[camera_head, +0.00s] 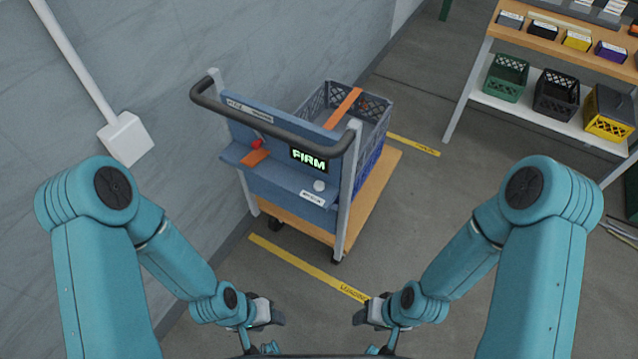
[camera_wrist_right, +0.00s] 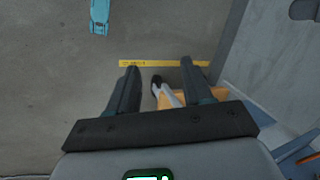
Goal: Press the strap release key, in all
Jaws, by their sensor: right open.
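A cart carries a blue control panel (camera_head: 275,190) with a lit display (camera_head: 309,159) reading "FIRM". On it are a red knob (camera_head: 257,144), an orange flat piece (camera_head: 255,158) and a round white button (camera_head: 319,185) above a small label (camera_head: 312,198). The labels are too small to read, so I cannot tell which part is the strap release key. An orange strap (camera_head: 344,108) crosses the crate behind the panel. My left gripper (camera_head: 272,315) and right gripper (camera_head: 364,315) are low in front of the cart, apart from it. The right gripper is open and empty in its wrist view (camera_wrist_right: 159,66).
A dark handlebar (camera_head: 270,137) curves in front of the panel's top. The grey-blue crate (camera_head: 376,112) stands on the cart's wooden deck (camera_head: 366,205). A wall (camera_head: 240,45) runs along the left. Shelves with bins (camera_head: 530,75) stand at right. Floor between is clear.

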